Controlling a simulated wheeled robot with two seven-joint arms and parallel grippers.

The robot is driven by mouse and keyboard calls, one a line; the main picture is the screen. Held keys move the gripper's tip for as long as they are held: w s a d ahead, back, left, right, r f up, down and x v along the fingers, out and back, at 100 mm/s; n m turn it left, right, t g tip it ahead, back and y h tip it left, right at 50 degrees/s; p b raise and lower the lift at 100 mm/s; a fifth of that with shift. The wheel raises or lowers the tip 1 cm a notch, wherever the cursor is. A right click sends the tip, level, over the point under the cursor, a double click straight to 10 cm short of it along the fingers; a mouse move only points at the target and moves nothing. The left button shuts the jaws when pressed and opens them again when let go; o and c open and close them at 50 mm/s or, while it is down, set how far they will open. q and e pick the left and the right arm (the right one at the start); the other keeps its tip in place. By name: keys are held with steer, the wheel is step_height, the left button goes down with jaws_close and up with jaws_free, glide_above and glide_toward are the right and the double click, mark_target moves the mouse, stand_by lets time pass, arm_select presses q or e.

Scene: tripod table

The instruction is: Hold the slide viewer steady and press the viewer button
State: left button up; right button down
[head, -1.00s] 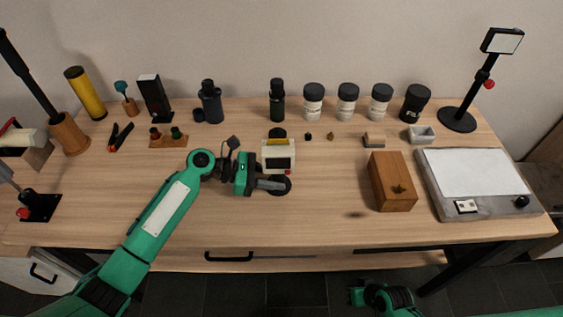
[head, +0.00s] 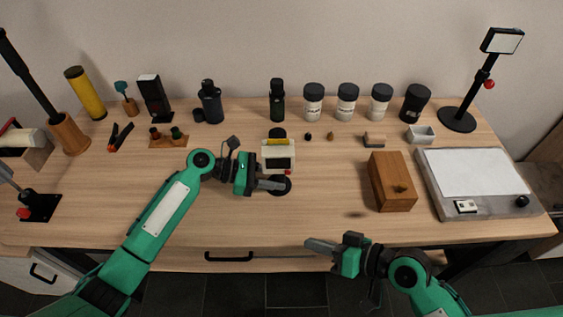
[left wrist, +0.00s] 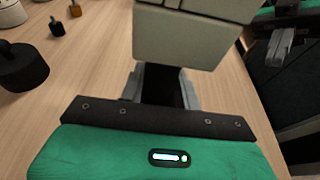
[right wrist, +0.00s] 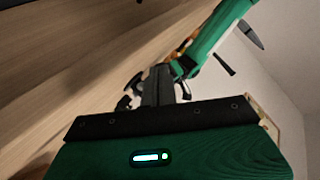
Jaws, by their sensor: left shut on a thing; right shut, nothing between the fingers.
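The slide viewer (head: 278,149) is a cream box with a dark screen and a small red button (head: 288,172) at its lower right, standing mid-table. My left gripper (head: 278,186) is at its front, shut on a dark part of it. In the left wrist view, the viewer's pale body (left wrist: 185,38) rises just beyond the fingers, with the dark part between them. My right gripper (head: 312,245) is shut and empty near the table's front edge, apart from the viewer. Its closed fingers show in the right wrist view (right wrist: 158,88). The button is not clear in either wrist view.
A wooden box (head: 390,183) stands right of the viewer, and a light panel (head: 475,174) lies farther right. Bottles and jars (head: 347,105) line the back. The table between the viewer and the front edge is mostly clear.

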steer(key=w+a+r+m+t, duration=0.3)
steer(key=a+r+t, duration=0.2)
glide_toward(278, 172)
steer(key=shift+s+a+x, duration=0.15)
steer(key=shift+x, duration=0.95)
steer(key=shift+s+a+x, duration=0.15)
steer(key=shift+s+x, duration=0.05)
steer(key=shift+x, duration=0.9)
steer(key=shift+f, duration=0.1)
steer(key=shift+w, duration=0.45)
steer(key=shift+w, duration=0.1)
stand_by(0.5)
steer(key=shift+s, duration=0.6)
